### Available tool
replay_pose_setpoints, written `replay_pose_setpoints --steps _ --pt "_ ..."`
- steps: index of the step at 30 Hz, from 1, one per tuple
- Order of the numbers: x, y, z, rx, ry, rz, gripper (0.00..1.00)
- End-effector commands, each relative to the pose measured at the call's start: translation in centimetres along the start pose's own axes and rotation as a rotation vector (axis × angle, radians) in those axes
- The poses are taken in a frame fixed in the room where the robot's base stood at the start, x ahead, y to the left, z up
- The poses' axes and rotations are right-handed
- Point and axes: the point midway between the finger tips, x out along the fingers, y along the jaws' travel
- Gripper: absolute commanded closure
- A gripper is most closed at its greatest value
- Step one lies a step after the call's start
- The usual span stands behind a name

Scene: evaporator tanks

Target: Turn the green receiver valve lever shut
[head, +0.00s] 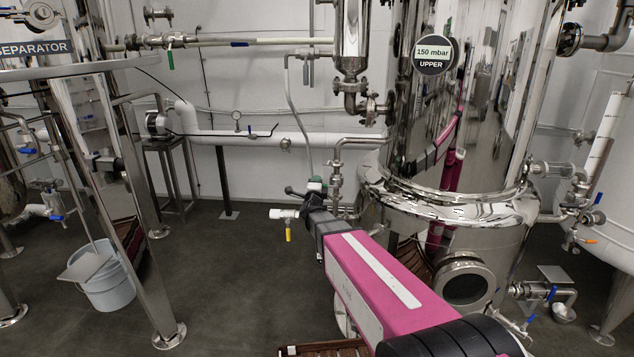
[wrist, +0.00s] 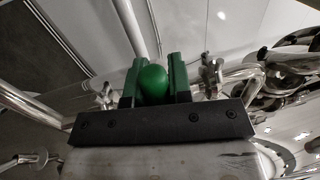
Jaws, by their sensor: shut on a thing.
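The green receiver valve lever shows in the wrist view as a rounded green knob (wrist: 152,80) between two green fingers. My gripper (wrist: 154,88) is shut on it, with one finger on each side. In the head view my gripper (head: 315,190) reaches to the small pipework left of the big steel tank, and a patch of green shows at its tip. The valve body and the rest of the lever are mostly hidden behind my gripper and wrist, so I cannot tell the lever's angle.
A white fitting with a yellow lever (head: 288,234) hangs just left of my gripper. The polished tank (head: 452,210) stands close on the right. A white bucket (head: 108,285) and a steel frame stand left. Another green lever (head: 170,60) hangs on the upper left pipe. Open floor lies between.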

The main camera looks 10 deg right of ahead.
Motion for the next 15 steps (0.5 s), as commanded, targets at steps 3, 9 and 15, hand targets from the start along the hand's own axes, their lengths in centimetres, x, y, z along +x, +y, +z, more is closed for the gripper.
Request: replay_pose_setpoints --steps 3,9,15 --pt "-0.10 0.24 0.03 -0.022 -0.006 0.003 1.00" --pt "-0.13 0.34 0.03 -0.035 -0.009 0.003 1.00" --pt "-0.14 0.37 0.03 -0.036 -0.009 0.003 1.00"
